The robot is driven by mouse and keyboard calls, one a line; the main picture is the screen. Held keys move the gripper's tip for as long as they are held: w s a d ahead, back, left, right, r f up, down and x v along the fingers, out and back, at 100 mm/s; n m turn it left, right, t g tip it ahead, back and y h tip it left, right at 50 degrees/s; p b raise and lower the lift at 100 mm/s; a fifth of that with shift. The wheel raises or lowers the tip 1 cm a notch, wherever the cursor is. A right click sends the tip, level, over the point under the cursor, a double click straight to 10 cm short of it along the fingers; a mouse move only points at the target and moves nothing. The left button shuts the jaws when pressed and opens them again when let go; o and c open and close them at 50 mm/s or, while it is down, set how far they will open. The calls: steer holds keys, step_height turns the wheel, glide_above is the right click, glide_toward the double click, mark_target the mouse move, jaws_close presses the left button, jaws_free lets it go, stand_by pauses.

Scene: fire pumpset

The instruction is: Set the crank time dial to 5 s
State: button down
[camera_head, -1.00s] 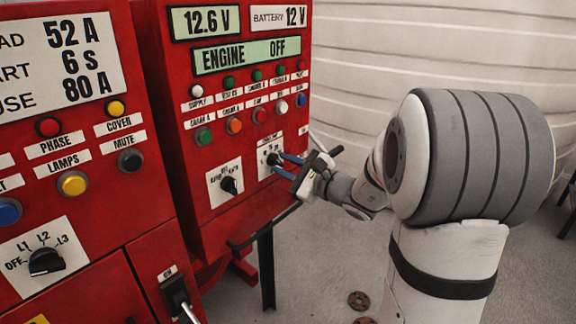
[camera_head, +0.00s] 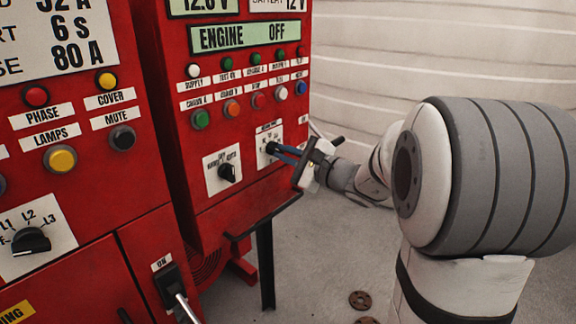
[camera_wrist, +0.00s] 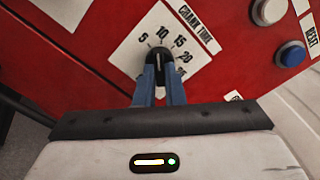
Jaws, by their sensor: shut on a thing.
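The crank time dial (camera_wrist: 158,62) is a black knob on a white plate marked 5, 10, 15, 20 and more. Its white pointer line points up in the wrist view, roughly toward the 10. My gripper (camera_wrist: 159,76) has its two blue fingers shut on the knob, one on each side, hiding its lower part. In the head view the dial (camera_head: 270,147) sits at the lower right of the red panel, and my gripper (camera_head: 275,149) reaches it from the right. The numbers are too small to read there.
A selector knob (camera_head: 228,173) on a white plate is just left of the dial. A row of coloured buttons, with a blue button (camera_wrist: 291,54) nearest, lies close by. A black rail (camera_head: 262,217) runs below the panel. Open floor lies to the right.

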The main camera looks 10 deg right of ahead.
steer(key=n+b, duration=0.5)
steer(key=b, duration=0.5)
steer(key=shift+b, duration=0.35)
steer(key=shift+r+n+b, duration=0.15)
steer(key=shift+n+b, duration=0.35)
steer(key=shift+b, duration=0.05)
steer(key=shift+r, duration=0.1)
steer(key=c, duration=1.5)
jaws_free()
